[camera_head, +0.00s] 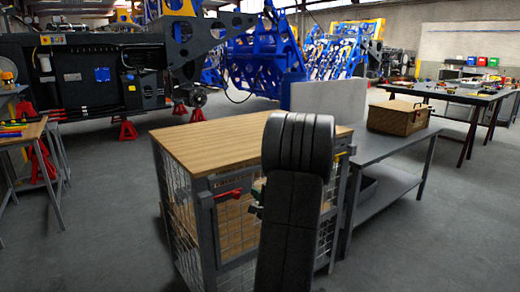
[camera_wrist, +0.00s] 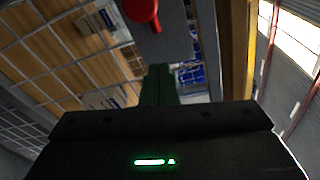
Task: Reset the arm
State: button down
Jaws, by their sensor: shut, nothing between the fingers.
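My arm rises in the middle of the head view as a black link (camera_head: 292,215) with a rounded joint at its top. It stands in front of a wire-mesh cage with a wooden top (camera_head: 215,145). My gripper (camera_wrist: 160,72) shows in the wrist view as dark fingers close together beyond a black housing with a green light. It is shut and empty. In the head view the arm mostly hides the gripper. A red handle (camera_wrist: 140,10) shows near the top of the wrist view, apart from the fingertips. The cage's mesh (camera_wrist: 45,65) fills the left of that view.
A red latch handle (camera_head: 227,193) is on the cage front. A grey bench (camera_head: 385,148) with a brown box (camera_head: 398,117) adjoins it at the right. A dark worktable (camera_head: 450,93) stands farther right. A small wooden table (camera_head: 25,135) is at far left. The left-front floor is clear.

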jog(key=shift+w+d, duration=0.2)
jog(key=shift+d, duration=0.1)
jog(key=a+b, duration=0.1)
jog(key=s+b, duration=0.1)
jog(key=shift+s+a+f+b, duration=0.1)
jog(key=shift+a+f+b, duration=0.15)
jog(key=shift+a+b, duration=0.15)
jog(key=shift+w+f+b, duration=0.2)
jog(key=shift+f+b, duration=0.15)
jog(key=shift+b, duration=0.9)
jog(key=shift+a+b, duration=0.1)
jog(key=shift+b, duration=0.35)
jog(key=shift+f+b, duration=0.15)
jog(key=shift+b, duration=0.25)
